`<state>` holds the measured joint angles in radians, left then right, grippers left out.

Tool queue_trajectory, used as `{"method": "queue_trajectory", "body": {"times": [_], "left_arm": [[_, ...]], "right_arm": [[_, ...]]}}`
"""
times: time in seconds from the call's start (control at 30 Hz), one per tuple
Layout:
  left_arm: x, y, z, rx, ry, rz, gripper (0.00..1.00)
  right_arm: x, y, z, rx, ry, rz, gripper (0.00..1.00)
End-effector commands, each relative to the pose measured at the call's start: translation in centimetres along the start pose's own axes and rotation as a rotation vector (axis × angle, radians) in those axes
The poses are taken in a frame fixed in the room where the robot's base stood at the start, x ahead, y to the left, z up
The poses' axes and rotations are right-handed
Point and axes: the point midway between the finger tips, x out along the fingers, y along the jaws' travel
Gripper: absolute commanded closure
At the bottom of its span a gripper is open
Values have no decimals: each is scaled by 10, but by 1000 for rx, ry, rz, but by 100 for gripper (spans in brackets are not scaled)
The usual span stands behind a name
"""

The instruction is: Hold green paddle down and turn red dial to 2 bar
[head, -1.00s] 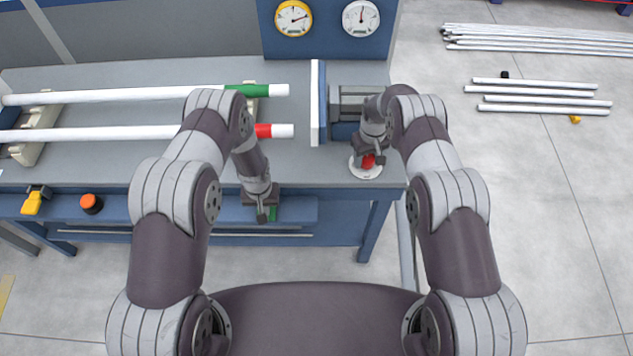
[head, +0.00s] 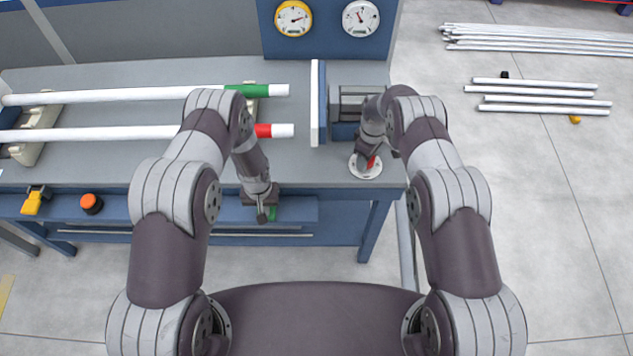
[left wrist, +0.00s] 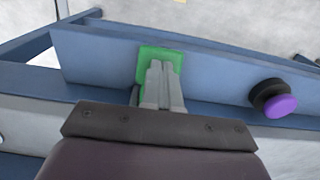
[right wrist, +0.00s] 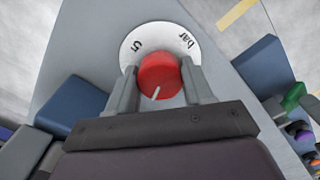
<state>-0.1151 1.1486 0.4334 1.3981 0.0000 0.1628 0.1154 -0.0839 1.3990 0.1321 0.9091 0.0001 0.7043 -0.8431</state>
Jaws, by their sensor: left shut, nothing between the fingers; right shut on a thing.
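The green paddle (left wrist: 160,60) is on the blue front rail of the bench; a bit of it also shows in the head view (head: 272,213). My left gripper (left wrist: 158,68) is shut with nothing between its fingers, and its tips are over the paddle, seemingly against it. The red dial (right wrist: 158,74) sits on a white round scale plate (right wrist: 130,45) marked "5" and "bar". My right gripper (right wrist: 158,80) is shut on the dial, one finger on each side. Part of the scale is hidden. Two gauges, yellow-rimmed (head: 293,18) and white-rimmed (head: 361,18), face me on the back panel.
Two white pipes, one with a green band (head: 247,90) and one with a red band (head: 263,131), lie on the bench at left. A white upright plate (head: 315,105) stands between the arms. An orange button (head: 91,203) is on the front rail.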

Motion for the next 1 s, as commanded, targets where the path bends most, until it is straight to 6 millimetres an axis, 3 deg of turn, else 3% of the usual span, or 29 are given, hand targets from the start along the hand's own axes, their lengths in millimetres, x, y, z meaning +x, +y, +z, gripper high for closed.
{"method": "queue_trajectory", "body": {"times": [0.07,0.27,0.53,0.7,1.0], "left_arm": [[-1,0,-5,-1,14,2,100],[-1,0,-5,-1,14,2,100],[-2,0,-5,-1,15,2,100],[-2,0,-6,0,15,2,100],[-4,1,-6,0,16,2,100]], "right_arm": [[-5,5,-3,-11,9,12,73],[-5,5,-3,-283,8,14,73],[-5,5,-3,-329,8,15,73],[-5,5,-4,-576,7,16,73],[-5,5,-4,-599,7,17,73]]}}
